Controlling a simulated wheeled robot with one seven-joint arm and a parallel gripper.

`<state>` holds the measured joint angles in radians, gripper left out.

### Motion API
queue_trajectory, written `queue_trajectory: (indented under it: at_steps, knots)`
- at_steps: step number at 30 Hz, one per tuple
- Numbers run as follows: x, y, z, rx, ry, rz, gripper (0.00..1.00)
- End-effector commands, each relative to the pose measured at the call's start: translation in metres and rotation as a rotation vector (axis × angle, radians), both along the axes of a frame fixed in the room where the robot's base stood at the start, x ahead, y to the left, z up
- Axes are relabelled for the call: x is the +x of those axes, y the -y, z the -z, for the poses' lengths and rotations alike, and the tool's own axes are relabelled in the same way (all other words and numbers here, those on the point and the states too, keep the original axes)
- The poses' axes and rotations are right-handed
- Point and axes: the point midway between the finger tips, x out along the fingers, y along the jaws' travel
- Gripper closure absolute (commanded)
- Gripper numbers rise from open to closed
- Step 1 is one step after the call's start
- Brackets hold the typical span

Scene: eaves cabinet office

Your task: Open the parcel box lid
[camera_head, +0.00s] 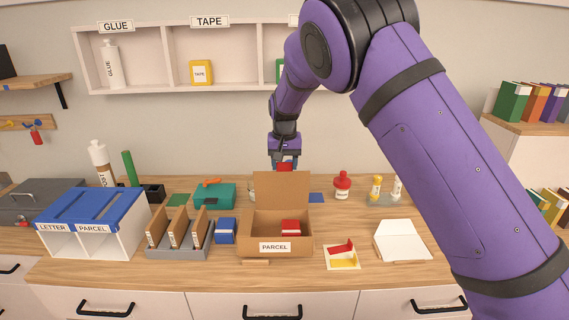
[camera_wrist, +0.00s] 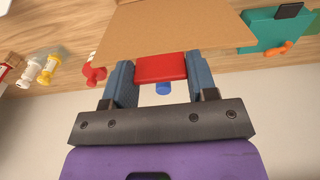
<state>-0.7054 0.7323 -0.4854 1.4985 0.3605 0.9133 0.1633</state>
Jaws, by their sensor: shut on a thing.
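The cardboard parcel box (camera_head: 262,229) stands on the desk with a PARCEL label on its front. Its lid (camera_head: 281,187) is raised about upright at the back, leaving the box open, and a red item (camera_head: 291,227) shows inside. My gripper (camera_head: 285,164) is behind the lid's top edge. In the wrist view, its two blue fingers are shut on a red piece (camera_wrist: 160,66) at the edge of the cardboard lid (camera_wrist: 175,27). A small blue round part shows under the red piece. Whether the red piece is fixed to the lid is unclear.
A letter-and-parcel sorter with a blue top (camera_head: 100,208) and a divider rack (camera_head: 180,238) stand left of the box. A teal case (camera_head: 214,194) is behind. A card with red and yellow pieces (camera_head: 343,256) and a white folded sheet (camera_head: 402,241) lie right.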

Motion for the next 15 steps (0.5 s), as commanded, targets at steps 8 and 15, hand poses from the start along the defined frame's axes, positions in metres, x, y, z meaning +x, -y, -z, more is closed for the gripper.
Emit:
queue_trajectory:
  at_steps: [8,15]
  knots:
    - [0.0006,-0.0004,-0.0009,0.001,0.003,0.0,0.21]
    - [0.0002,-0.0002,-0.0007,0.001,0.001,0.0,0.21]
